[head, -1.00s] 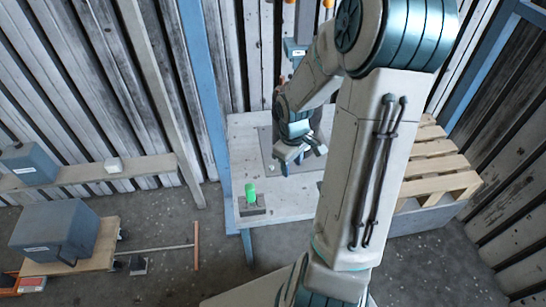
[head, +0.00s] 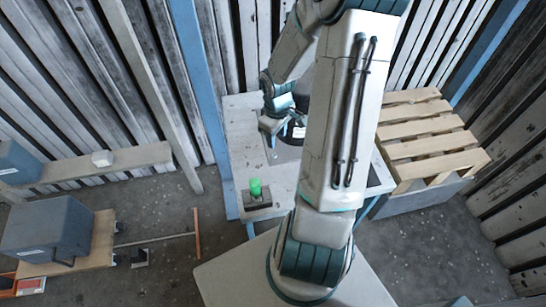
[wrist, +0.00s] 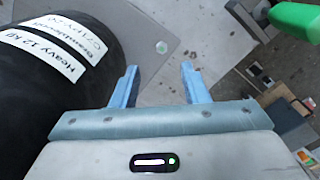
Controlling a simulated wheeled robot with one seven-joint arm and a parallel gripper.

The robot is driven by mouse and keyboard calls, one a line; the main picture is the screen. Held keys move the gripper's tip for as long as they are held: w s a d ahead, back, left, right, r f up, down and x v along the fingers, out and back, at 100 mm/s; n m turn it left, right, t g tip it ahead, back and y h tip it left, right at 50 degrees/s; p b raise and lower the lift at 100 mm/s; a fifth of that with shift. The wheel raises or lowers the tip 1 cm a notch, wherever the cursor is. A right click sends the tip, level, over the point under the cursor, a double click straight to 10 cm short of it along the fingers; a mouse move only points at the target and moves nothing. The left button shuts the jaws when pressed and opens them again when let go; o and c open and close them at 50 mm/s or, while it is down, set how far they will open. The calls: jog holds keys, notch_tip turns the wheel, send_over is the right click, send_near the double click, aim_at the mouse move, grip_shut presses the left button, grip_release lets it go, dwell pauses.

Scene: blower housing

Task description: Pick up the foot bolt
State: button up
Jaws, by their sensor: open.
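My gripper (wrist: 158,80) is open in the wrist view, with two blue fingers apart and nothing between them. In the head view my gripper (head: 272,132) hangs over the left part of the table. A small round pale piece with a green centre (wrist: 161,47), which looks like the foot bolt seen end-on, lies on a grey plate (wrist: 190,20) beyond the fingers. It sits roughly in line with the gap between them, apart from both. The black cylindrical housing (wrist: 60,70), with white "Heavy 12 kg" labels, is close beside the left finger. My arm hides part of the table.
A green cylinder (head: 256,187) stands on a dark block at the table's (head: 238,160) near-left corner; it also shows in the wrist view (wrist: 296,20). A wooden pallet (head: 425,140) is at right. A grey box (head: 48,226) rests on a board at left.

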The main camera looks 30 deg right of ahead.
aim_at(275, 155)
notch_tip(275, 155, down, 3)
jog(key=shift+r+b, duration=0.15)
jog(key=shift+b, duration=0.15)
jog(key=shift+w+a+f+b, duration=0.1)
jog(key=shift+f+b, duration=0.55)
jog(key=shift+f, duration=0.75)
jog(key=shift+w+a+f+b, duration=0.1)
jog(key=shift+f+b, duration=0.5)
jog(key=shift+f, duration=0.75)
jog(key=c, duration=0.8)
